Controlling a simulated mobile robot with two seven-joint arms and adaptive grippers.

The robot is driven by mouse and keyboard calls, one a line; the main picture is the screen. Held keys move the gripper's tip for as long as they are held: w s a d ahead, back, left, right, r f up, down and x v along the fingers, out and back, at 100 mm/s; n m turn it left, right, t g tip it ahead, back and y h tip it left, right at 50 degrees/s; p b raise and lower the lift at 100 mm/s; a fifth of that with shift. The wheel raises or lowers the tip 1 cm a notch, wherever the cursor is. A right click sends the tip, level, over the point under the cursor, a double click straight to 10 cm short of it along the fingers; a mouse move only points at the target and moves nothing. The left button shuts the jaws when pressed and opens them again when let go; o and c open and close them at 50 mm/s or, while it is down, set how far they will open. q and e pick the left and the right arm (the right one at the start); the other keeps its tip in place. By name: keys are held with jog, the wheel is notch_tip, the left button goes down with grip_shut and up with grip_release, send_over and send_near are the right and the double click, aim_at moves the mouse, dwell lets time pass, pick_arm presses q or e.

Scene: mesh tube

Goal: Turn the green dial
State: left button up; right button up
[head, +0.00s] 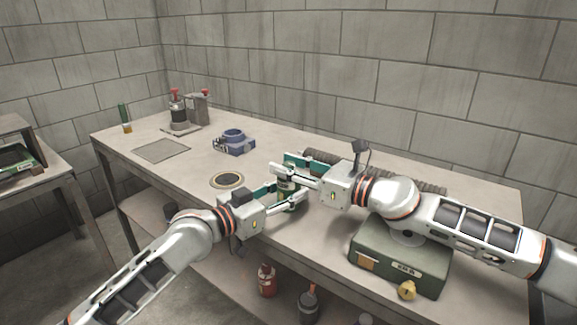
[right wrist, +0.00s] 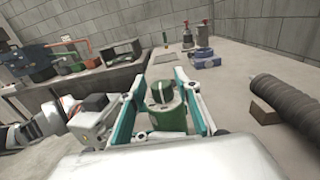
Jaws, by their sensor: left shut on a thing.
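A green upright cylinder (head: 288,187) stands over the front part of the table, with a greyish round dial (right wrist: 161,93) with a raised ridge on top. My left gripper (head: 286,199) is shut on the cylinder's body from the front left. My right gripper (head: 284,171) is above it, around the dial. In the right wrist view its two teal-lined fingers (right wrist: 165,100) stand apart on either side of the dial, with gaps showing. The cylinder's lower part is largely hidden by the fingers.
The grey table (head: 190,180) bears a dark-rimmed disc (head: 227,180), a blue fixture (head: 234,142) and red-topped bottles (head: 178,107). A dark ribbed tube (right wrist: 290,95) lies behind my right arm. A green box (head: 400,262) sits at front right. A red bottle (head: 266,281) stands below.

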dwell(0.3)
jog(key=shift+s+d+f, duration=0.1)
jog(key=shift+d, duration=0.15)
jog(key=v, duration=1.1)
jog(key=shift+d, duration=0.2)
jog(key=shift+s, duration=0.15)
pick_arm(q)
jog(key=o, duration=1.3)
